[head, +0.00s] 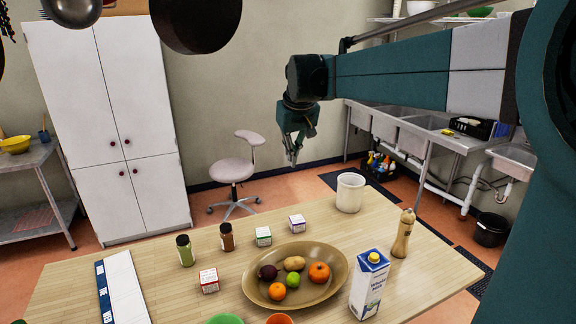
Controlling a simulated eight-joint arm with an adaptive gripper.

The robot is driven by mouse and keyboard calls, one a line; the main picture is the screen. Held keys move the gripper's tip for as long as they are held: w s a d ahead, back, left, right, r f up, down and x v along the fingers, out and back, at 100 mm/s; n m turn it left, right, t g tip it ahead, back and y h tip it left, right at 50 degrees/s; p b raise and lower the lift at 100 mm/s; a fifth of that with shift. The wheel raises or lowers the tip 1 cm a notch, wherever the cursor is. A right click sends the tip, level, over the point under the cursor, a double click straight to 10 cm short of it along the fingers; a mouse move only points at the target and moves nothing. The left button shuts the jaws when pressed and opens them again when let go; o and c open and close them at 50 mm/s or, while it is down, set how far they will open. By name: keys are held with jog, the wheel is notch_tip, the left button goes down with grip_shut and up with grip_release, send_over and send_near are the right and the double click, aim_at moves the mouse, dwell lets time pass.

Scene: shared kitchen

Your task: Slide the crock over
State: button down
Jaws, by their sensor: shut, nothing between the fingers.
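The crock (350,193) is a white, open-topped cylinder. It stands upright near the far right edge of the wooden table. My gripper (293,160) hangs from my arm, pointing down, up and to the left of the crock in the head view. It is apart from the crock, and its fingers are shut with nothing between them. The crock's lower front is in plain view. Its inside is mostly hidden.
A wooden pepper mill (403,234) stands to the right of the crock. A brown bowl of fruit (256,292), a milk carton (369,285), small boxes (297,222) and spice jars (227,237) stand nearby. The table (150,262) has bare wood at left.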

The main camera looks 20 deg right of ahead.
jog(key=w+d+f+g+p, duration=0.15)
jog(key=w+d+p, duration=0.35)
jog(key=w+d, duration=1.4)
jog(key=w+d+f+g+p, duration=0.1)
jog(key=w+d+f+p, duration=0.2)
jog(key=w+d+f, duration=0.2)
jog(key=w+d+f+g+p, duration=0.1)
jog(key=w+d+f, duration=0.3)
jog(key=d+f, duration=0.4)
jog(key=shift+w+d+f+y+p, duration=0.4)
jog(key=shift+d+p, duration=0.5)
jog(key=shift+d, duration=1.8)
jog(key=shift+g, duration=0.25)
jog(key=shift+f, duration=0.1)
